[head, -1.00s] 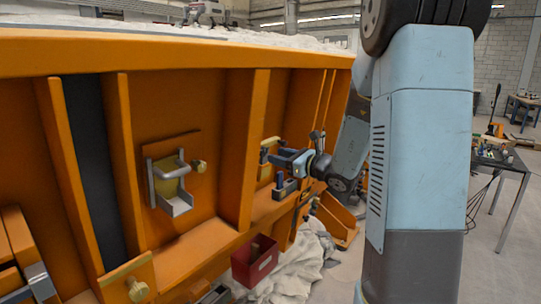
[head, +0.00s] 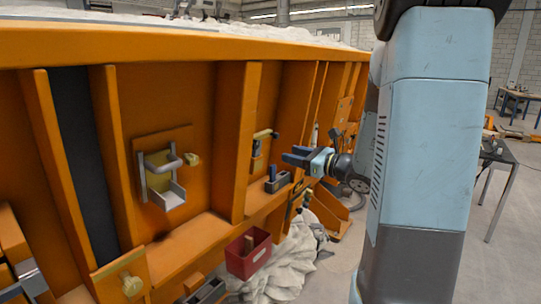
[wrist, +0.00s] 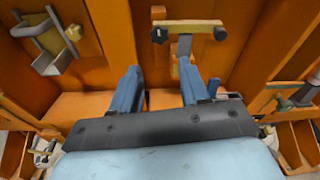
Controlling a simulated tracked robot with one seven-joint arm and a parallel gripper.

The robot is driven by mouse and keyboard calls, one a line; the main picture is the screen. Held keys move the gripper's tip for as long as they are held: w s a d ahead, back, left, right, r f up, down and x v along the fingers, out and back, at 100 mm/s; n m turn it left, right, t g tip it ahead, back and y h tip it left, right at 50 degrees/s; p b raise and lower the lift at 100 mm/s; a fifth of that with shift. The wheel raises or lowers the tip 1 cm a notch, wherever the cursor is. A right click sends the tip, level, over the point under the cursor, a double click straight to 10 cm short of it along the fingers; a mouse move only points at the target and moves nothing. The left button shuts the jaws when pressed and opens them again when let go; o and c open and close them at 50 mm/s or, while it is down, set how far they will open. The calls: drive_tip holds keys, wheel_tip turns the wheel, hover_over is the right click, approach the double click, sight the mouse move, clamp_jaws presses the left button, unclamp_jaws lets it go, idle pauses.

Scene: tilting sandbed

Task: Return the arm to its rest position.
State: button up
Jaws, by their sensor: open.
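My gripper (head: 296,157) is open, its two blue fingers apart, in front of the orange side wall of the sandbed (head: 205,110). In the wrist view the gripper (wrist: 160,85) shows nothing held between the fingers. A lever with a yellowish handle (head: 265,134) is on the wall just left of the gripper in the head view. In the wrist view this lever (wrist: 190,32) lies beyond the fingertips, apart from them as far as I can tell. My arm runs down from the top right of the head view, and part of the forearm is hidden behind the upper link.
A grey bracket with a handle (head: 162,178) is on the wall to the left. A small grey holder (head: 277,181) sits on the ledge below the gripper. A red bin (head: 248,254) and white sheeting (head: 290,262) are below. A dark table (head: 497,160) stands right, with open floor around.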

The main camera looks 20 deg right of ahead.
drive_tip(key=s+a+n+g, duration=1.1)
drive_tip(key=s+a+n, duration=0.3)
drive_tip(key=s+n, duration=0.1)
drive_tip(key=s+d+r+n+t+h, duration=0.1)
drive_tip(key=s+d+r+n+h, duration=0.1)
drive_tip(key=s+d+n+h, duration=0.4)
drive_tip(key=s+n+h, duration=0.4)
drive_tip(key=n, duration=0.2)
drive_tip(key=shift+s+d+r+t, duration=0.2)
drive_tip(key=shift+s+r+t, duration=0.1)
drive_tip(key=shift+s+r, duration=0.1)
